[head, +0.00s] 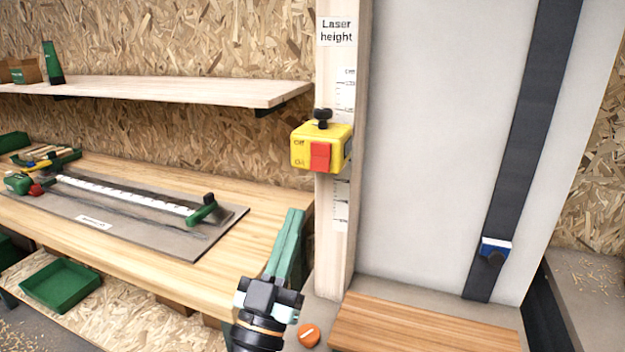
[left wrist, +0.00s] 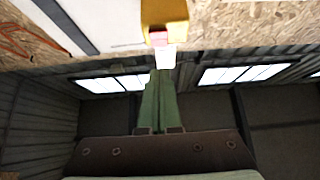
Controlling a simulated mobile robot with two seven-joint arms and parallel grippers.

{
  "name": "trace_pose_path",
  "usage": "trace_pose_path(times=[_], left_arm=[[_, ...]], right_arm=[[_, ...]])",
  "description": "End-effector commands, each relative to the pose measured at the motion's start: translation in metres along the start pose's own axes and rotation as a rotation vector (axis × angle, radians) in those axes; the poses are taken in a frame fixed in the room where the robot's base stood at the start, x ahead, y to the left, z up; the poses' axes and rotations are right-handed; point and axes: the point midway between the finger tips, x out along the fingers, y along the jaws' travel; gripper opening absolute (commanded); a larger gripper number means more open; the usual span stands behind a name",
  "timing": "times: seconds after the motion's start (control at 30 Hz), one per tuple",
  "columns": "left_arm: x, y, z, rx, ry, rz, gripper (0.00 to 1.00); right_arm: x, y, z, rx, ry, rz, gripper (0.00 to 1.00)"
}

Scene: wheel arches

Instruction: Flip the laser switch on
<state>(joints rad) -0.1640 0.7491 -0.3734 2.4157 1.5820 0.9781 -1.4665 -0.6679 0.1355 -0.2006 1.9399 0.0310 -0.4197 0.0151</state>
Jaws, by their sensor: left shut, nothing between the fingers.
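The yellow laser box (head: 303,148) is mounted on the upright wooden post (head: 328,262) under the "Laser height" label. A red rocker switch (head: 320,157) is on its front, beside small "Off" and "On" markings. I cannot tell which way the rocker is set. My left gripper (head: 294,214) is shut and empty, its fingers pointing up, below and slightly left of the box. In the left wrist view the shut fingers (left wrist: 162,76) point toward the yellow box (left wrist: 163,12) and red switch (left wrist: 157,38) at the top. Contact with the switch is not seen. My right gripper is not in view.
A wooden workbench (head: 270,222) with a grey board (head: 200,240) and measuring rail is at left. A shelf (head: 200,92) hangs above it. A black knob (head: 322,114) sits on top of the yellow box. An orange knob (head: 308,335) is near the post's foot. A pale panel (head: 430,130) stands right.

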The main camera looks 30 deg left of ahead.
Motion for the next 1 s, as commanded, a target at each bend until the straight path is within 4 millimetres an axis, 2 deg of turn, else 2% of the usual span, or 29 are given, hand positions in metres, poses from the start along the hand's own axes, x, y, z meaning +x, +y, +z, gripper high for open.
trace_pose_path(times=[0.03,0.3,0.4,0.53,1.0], left_arm=[[0.012,0.0,-0.004,0.0,0.007,0.0,0.0],[0.06,0.0,-0.003,0.0,0.004,-0.001,0.0],[0.068,0.0,0.013,0.002,0.002,-0.001,0.0],[0.077,0.0,0.023,0.002,0.001,-0.001,0.0],[0.084,0.0,0.029,0.0,-0.001,0.0,0.0]], right_arm=[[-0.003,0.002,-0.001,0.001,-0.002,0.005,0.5],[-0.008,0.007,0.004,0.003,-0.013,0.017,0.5],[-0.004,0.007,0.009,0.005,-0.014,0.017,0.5],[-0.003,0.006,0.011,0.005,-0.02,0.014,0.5],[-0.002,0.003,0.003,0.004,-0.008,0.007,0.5]])
